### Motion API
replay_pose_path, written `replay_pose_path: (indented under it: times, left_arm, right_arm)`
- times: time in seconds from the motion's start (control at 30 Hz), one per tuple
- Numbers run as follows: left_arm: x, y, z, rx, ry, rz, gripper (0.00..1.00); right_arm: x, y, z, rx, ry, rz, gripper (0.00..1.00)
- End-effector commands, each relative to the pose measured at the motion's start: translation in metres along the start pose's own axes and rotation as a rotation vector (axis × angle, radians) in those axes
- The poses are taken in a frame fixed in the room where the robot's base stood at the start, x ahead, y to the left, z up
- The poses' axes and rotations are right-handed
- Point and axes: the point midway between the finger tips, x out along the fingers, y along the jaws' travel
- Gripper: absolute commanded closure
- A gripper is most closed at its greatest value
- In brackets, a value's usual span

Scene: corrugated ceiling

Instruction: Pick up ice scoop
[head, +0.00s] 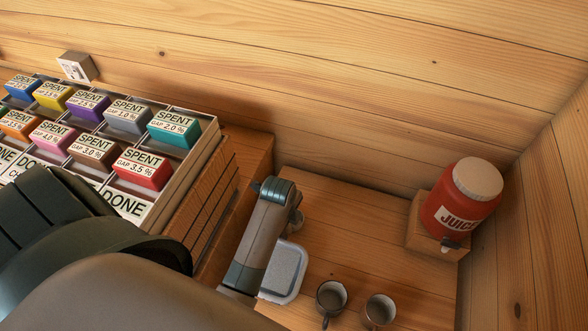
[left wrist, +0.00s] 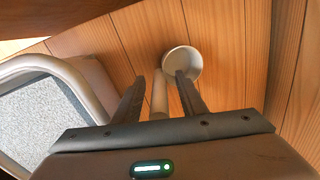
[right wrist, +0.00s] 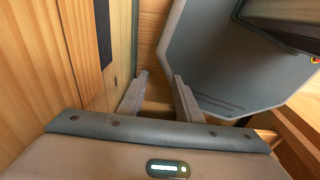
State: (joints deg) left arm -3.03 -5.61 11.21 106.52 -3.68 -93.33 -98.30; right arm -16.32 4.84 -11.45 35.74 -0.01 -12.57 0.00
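The scoop shows in the left wrist view as a pale round cup (left wrist: 182,61) with a light handle (left wrist: 158,92) running down from it. My left gripper (left wrist: 159,77) is open, with a finger on either side of the handle; the right finger overlaps the cup's edge. I cannot tell whether either finger touches it. In the head view my left gripper (head: 277,196) is above the wooden surface and hides most of what is under it; a small grey round part (head: 296,222) shows beside it. My right gripper (right wrist: 161,76) is open and empty, outside the head view.
A grey tray (head: 302,273) lies beside my left gripper. Two mugs (head: 331,297) (head: 379,311) stand at the front. A red juice jar (head: 450,213) sits on a wooden stand at right. A rack (head: 187,187) of labelled blocks fills the left. Wooden walls close the back and right.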

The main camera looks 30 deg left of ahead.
Motion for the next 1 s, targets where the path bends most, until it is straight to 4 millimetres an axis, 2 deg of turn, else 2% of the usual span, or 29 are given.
replay_pose_path:
  times: [0.2, 0.3, 0.47, 0.67, 0.87, 1.0]
  left_arm:
    - [0.0, 0.0, 0.0, 0.0, 0.0, 0.0, 0.62]
    - [0.0, 0.0, 0.0, 0.0, 0.0, 0.0, 0.62]
    - [0.0, 0.0, 0.0, 0.0, 0.0, 0.0, 1.0]
    - [0.0, 0.0, 0.0, 0.0, 0.0, 0.0, 1.0]
    - [-0.003, -0.001, 0.0, 0.0, 0.0, -0.001, 1.0]
    - [-0.012, -0.003, 0.001, 0.001, -0.001, -0.003, 1.0]
  right_arm:
    - [-0.003, -0.011, 0.03, 0.002, -0.034, -0.011, 0.69]
    - [-0.003, -0.013, 0.032, 0.003, -0.037, -0.013, 0.69]
    - [-0.002, -0.011, 0.02, 0.003, -0.024, -0.011, 0.69]
    - [-0.001, -0.009, 0.006, 0.003, -0.007, -0.009, 0.69]
    - [0.0, -0.009, 0.01, 0.003, -0.011, -0.008, 0.69]
    - [0.003, -0.007, 0.016, 0.002, -0.018, -0.007, 0.69]
